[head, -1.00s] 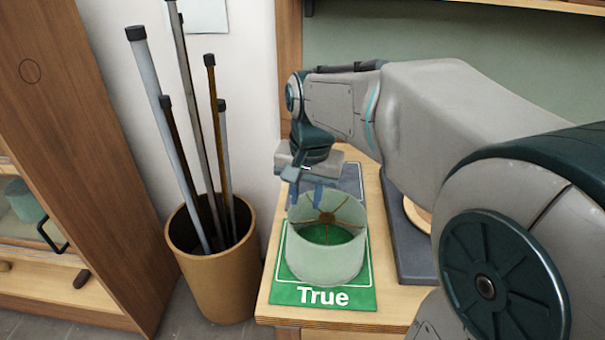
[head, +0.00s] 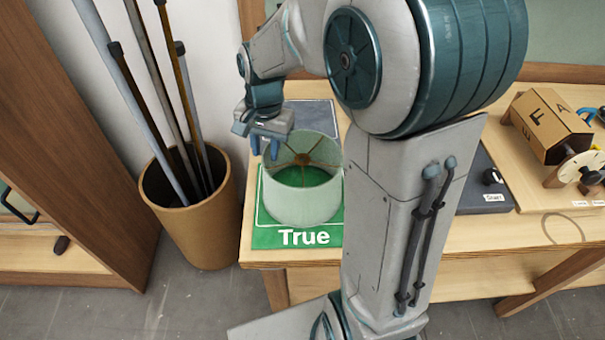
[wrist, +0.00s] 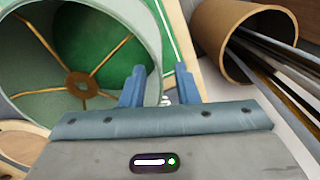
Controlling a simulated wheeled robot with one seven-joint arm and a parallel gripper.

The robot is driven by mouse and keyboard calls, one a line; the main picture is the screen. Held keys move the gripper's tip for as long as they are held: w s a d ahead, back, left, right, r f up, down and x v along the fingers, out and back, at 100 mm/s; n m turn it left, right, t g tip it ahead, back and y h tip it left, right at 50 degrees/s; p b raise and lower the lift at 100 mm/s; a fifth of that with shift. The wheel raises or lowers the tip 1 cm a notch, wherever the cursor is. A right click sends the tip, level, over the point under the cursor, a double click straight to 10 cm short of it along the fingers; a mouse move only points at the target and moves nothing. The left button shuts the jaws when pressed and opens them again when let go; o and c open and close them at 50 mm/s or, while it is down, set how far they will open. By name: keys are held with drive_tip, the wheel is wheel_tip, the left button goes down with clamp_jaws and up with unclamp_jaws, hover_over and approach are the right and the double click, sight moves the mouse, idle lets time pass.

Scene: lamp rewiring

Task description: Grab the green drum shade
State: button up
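The pale green drum shade (head: 300,205) stands upright, open top up, on the green "True" mat (head: 256,236) at the table's left end. Its spokes and central ring show inside. In the wrist view the shade (wrist: 75,109) fills the upper left. My gripper (head: 266,150) is at the shade's left rim, pointing down. In the wrist view my gripper (wrist: 160,78) is open, with the left finger over the shade's opening and the right finger outside. The shade's rim lies between them, with a gap to the right finger. Whether the left finger touches the wall cannot be told.
A tan bin (head: 200,220) of long rods stands left of the table; the rods rise near my gripper. A grey mat (head: 312,116) lies behind the shade. Right of my arm are a dark board (head: 480,190) and a wooden lettered block (head: 548,125).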

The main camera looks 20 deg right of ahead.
sight(266, 159)
wheel_tip(266, 159, down, 4)
drive_tip(key=shift+r, duration=0.1)
clamp_jaws()
drive_tip(key=shift+r, duration=0.1)
